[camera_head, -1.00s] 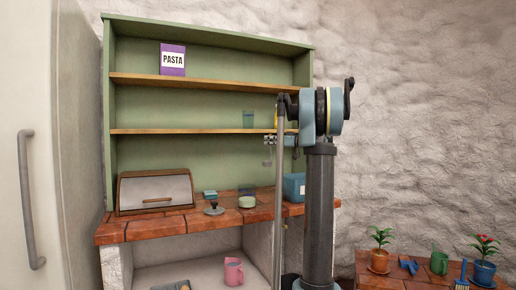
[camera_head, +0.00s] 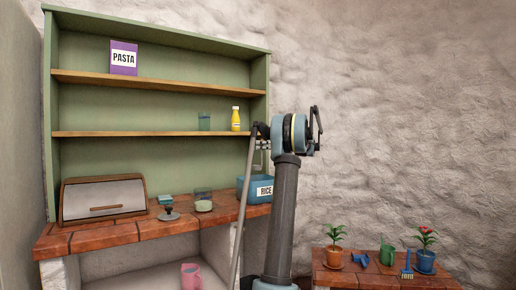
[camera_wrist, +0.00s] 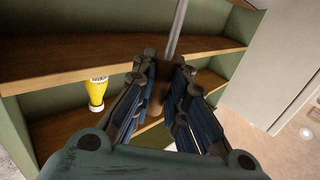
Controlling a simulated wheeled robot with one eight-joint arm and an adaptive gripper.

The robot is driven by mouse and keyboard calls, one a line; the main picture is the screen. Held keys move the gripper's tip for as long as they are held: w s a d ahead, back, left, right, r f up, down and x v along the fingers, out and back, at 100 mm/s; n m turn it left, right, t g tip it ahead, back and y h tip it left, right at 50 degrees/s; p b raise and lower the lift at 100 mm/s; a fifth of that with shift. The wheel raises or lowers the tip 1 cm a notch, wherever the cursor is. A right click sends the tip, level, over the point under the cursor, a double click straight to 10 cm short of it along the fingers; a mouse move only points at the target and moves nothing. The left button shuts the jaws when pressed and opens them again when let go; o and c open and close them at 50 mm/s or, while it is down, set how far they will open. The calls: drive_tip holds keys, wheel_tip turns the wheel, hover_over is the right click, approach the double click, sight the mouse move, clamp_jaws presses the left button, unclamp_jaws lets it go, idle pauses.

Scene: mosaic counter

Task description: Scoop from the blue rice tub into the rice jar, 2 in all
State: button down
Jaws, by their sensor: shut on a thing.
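The blue tub labelled RICE (camera_head: 263,191) stands at the right end of the brick counter, partly hidden by my arm; its inside is not visible. A clear jar (camera_head: 203,201) with pale stuff low in it stands left of the tub; I take it for the rice jar. In the wrist view my gripper (camera_wrist: 165,62) is shut on a brownish handle with a thin grey shaft (camera_wrist: 178,30), probably the scoop. Its bowl is out of view, so I cannot tell if it holds rice. In the head view my gripper is mostly hidden behind my arm, near the shelf's right end.
A yellow bottle (camera_head: 235,118) and a glass (camera_head: 204,121) stand on the lower shelf, a pasta box (camera_head: 124,58) above. A bread box (camera_head: 103,199) and a small dark stand (camera_head: 168,212) are on the counter. Potted plants stand at right.

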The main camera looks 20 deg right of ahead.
wheel_tip(320, 180, down, 14)
drive_tip(key=shift+f, duration=0.2)
idle(1.2)
drive_tip(key=shift+r, duration=0.15)
idle(0.8)
drive_tip(key=shift+r, duration=6.5)
